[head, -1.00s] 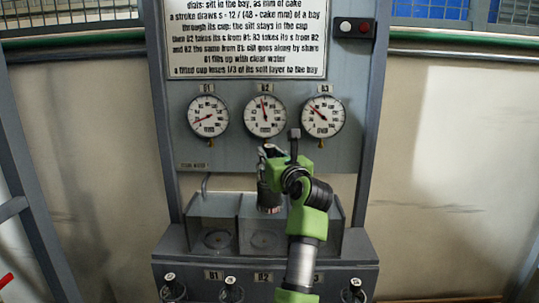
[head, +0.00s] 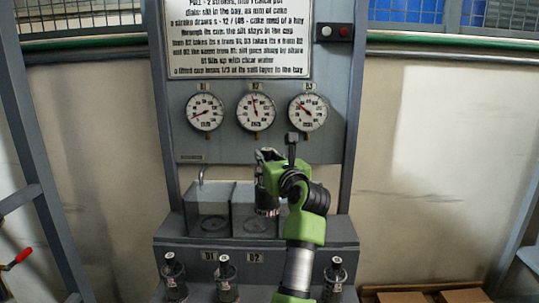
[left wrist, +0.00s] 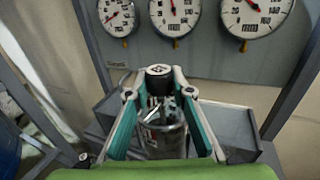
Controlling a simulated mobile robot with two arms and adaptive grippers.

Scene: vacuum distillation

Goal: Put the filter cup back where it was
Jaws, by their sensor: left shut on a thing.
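My left gripper (head: 266,180) is shut on the filter cup, a grey metal cylinder (head: 267,204). It holds the cup upright in front of the dial panel, over the bays in the picture. In the left wrist view the two teal fingers (left wrist: 160,110) close around the cup (left wrist: 163,140) below its black knob (left wrist: 158,70). The B1 bay (head: 209,206) and B2 bay (head: 243,205) are open clear-walled boxes with round seats in their floors. My arm and the cup hide most of the B3 bay. My right gripper is not in view.
Several dark knobbed cylinders, such as one at the left (head: 173,278), stand along the front edge below the bays. Three dials, with the middle one (head: 256,111), hang on the panel under a text sign (head: 238,40). Cardboard boxes (head: 430,296) lie at bottom right.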

